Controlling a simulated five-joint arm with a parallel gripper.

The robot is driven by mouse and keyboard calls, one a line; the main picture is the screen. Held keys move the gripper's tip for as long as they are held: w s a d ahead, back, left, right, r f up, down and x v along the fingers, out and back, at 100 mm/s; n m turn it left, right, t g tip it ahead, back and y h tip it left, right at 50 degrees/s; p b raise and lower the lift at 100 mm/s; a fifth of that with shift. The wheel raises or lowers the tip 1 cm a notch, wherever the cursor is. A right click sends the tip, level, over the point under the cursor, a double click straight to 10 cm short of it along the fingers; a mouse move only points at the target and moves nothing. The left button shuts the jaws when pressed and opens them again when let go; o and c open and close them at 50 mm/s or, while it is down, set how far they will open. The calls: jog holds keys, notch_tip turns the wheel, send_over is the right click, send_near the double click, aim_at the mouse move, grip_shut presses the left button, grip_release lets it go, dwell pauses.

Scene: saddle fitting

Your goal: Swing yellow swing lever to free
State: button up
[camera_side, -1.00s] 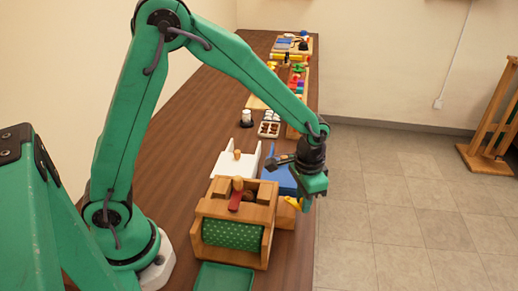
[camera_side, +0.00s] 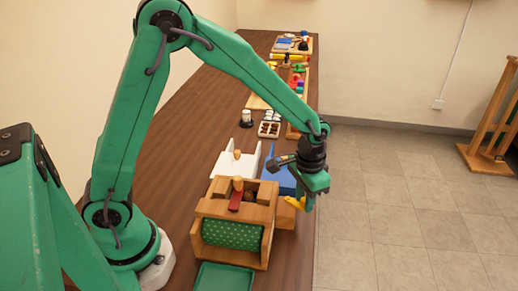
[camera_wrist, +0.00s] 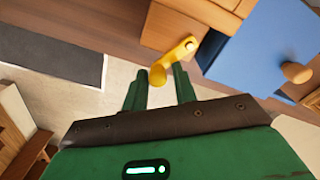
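The yellow swing lever (camera_side: 294,203) sticks out from the right side of a wooden block beside the wooden box. In the wrist view the yellow lever (camera_wrist: 175,59) runs from its pivot on the wood to a rounded knob. My gripper (camera_side: 310,203) is beside the lever, off the table's right edge. In the wrist view my gripper (camera_wrist: 157,84) is open, its two green fingers apart. The knob lies between the fingertips in the picture. I cannot tell whether either finger touches it.
A wooden box with a green dotted roller (camera_side: 232,234) and a red lever (camera_side: 236,201) stands left of my gripper. A blue piece (camera_side: 279,178) and a white tray (camera_side: 234,166) lie behind it. A green tray (camera_side: 224,277) is in front. Open floor lies right.

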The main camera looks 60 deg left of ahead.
aim_at(304, 198)
jog(key=shift+r, duration=3.9)
jog(key=shift+s+a+r, duration=0.25)
jog(key=shift+a+r, duration=0.05)
jog(key=shift+r, duration=0.2)
jog(key=s+a+r+t, duration=0.2)
jog(key=s+a+r, duration=0.1)
jog(key=s, duration=0.2)
jog(key=s+a+r+n+t, duration=0.1)
jog(key=s+a+r, duration=0.2)
jog(key=s, duration=0.3)
jog(key=s+a+r+n+t, duration=0.1)
jog(key=s+a+r+t, duration=0.1)
jog(key=s, duration=0.4)
jog(key=a+r, duration=0.1)
jog(key=a, duration=0.1)
jog(key=shift+a+r+t, duration=0.3)
jog(key=shift+r, duration=0.1)
